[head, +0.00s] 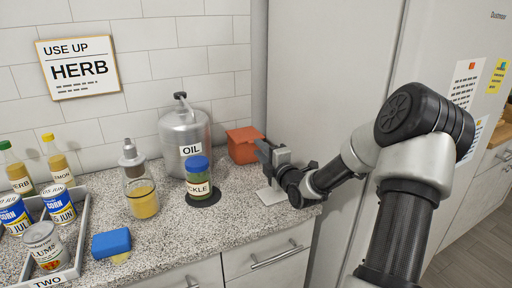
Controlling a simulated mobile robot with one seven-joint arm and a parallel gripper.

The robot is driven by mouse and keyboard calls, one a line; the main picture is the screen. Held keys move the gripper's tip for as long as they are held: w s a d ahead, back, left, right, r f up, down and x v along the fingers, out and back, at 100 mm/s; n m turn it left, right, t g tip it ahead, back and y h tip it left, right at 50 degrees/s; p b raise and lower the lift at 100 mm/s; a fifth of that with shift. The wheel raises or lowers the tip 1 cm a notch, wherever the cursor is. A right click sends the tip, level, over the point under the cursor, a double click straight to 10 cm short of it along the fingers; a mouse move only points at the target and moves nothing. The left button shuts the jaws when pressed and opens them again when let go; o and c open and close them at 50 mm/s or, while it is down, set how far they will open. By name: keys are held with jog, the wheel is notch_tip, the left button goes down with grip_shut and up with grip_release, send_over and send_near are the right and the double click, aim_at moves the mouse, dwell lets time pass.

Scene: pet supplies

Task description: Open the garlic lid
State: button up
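No label reading "garlic" can be read in the head view. An orange-red box (243,151) with a flat top stands on the counter at the back right, against the wall, and its top looks closed. Whether it is the garlic container I cannot tell. My gripper (262,152) is just right of this box and in front of part of its right side. Whether they touch is unclear. The fingers are small and dark here, and their opening cannot be made out.
A grey OIL canister (185,127), a green jar with a blue lid (198,178) and a yellow bottle (142,196) stand to the left. A tray (77,243) holds several cans. A blue sponge (111,242) lies near the counter's front. A fridge (325,75) stands behind my arm.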

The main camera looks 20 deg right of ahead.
aim_at(246, 136)
jog(key=shift+w, duration=1.75)
grip_shut()
